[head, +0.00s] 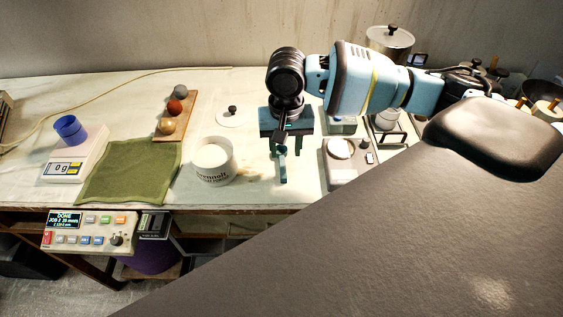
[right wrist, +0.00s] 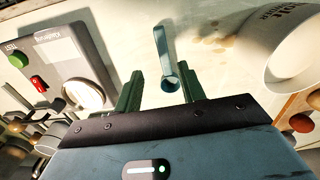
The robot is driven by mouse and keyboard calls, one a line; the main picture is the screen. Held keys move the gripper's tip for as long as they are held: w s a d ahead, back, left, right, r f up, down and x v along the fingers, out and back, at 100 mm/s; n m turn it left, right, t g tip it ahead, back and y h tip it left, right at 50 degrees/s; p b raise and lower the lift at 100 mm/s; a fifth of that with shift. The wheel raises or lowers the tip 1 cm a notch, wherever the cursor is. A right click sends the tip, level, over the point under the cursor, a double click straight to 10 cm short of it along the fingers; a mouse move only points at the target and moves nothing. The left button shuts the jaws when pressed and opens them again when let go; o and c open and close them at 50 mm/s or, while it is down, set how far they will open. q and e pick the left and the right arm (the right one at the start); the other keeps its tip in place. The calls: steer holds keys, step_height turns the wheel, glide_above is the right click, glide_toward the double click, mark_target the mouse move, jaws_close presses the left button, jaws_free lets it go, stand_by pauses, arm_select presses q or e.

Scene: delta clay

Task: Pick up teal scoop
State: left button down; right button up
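The teal scoop (right wrist: 161,50) lies on the pale bench top, with its round end (right wrist: 170,84) toward my right gripper (right wrist: 162,82) in the right wrist view. In the head view the scoop (head: 283,170) shows below and between the fingers of my right gripper (head: 284,153), to the right of the white tub. The right fingers are spread, one on each side of the scoop, with a gap to it on both sides. How high the fingertips are above the bench is hard to tell. My left gripper is not in view.
A white tub of powder (head: 212,162) stands left of the scoop. A small device with a round white plate (head: 341,149) is close on the right. Farther left are a green cloth (head: 130,172), a scale (head: 73,160) with a blue cup and a wooden board (head: 178,125) with balls.

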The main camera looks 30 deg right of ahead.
mark_target(283, 164)
steer(key=f, duration=0.5)
steer(key=shift+w+a, duration=0.15)
steer(key=shift+a, duration=0.15)
jaws_close()
